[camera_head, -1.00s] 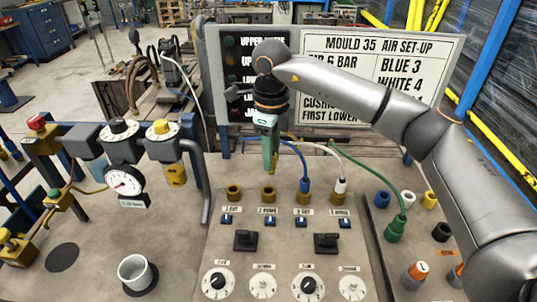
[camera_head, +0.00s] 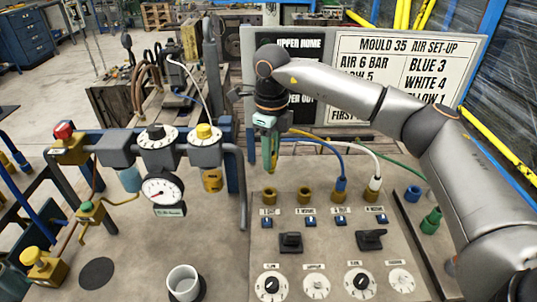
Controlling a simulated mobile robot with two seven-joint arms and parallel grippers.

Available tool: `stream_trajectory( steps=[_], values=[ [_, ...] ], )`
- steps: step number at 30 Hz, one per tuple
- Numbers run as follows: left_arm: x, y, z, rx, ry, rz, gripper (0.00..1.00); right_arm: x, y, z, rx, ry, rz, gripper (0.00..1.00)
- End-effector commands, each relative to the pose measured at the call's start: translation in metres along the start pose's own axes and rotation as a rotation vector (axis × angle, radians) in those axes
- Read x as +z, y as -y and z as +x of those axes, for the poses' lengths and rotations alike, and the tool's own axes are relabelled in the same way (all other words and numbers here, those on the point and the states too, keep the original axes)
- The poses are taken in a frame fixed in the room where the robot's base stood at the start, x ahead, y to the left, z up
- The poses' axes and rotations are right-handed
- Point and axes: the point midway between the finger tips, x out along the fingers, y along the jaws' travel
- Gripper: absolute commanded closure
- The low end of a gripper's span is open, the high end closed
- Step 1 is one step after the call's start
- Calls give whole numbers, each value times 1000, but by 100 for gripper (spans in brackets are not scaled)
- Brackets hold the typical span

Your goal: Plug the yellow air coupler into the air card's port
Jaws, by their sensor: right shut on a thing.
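My right gripper (camera_head: 270,152) points down above the brass port labelled 1 (camera_head: 270,196). It is shut on the yellow coupler (camera_head: 274,171), of which only a small tip shows below the fingers, apart from the port. A yellow hose (camera_head: 302,133) runs back to the right from behind the gripper. The port beside it (camera_head: 305,195) is empty. A blue hose's plug (camera_head: 340,184) sits in the third port and a white one (camera_head: 375,183) in the fourth. The air card (camera_head: 410,65) reads blue 3, white 4 and a partly covered line ending "LOW 1". My left gripper is not in view.
A green coupler (camera_head: 432,218) stands in the rack at right. Black levers (camera_head: 290,241) and white dials (camera_head: 270,285) lie in front of the ports. A gauge (camera_head: 160,190) and a bent grey pipe (camera_head: 240,185) stand at left. A white cup (camera_head: 183,282) is at the front.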

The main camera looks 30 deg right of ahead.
Motion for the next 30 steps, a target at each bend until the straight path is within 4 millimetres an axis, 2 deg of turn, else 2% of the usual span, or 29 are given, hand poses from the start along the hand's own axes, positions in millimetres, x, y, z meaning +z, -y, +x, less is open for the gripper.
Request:
stream_trajectory(
  steps=[11,24,30],
  values=[
    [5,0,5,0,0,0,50,-1,2,9,0,0,7,100],
    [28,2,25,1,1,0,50,-1,1,48,0,-1,7,100],
    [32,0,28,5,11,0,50,0,2,58,-1,1,6,100]
  ],
)
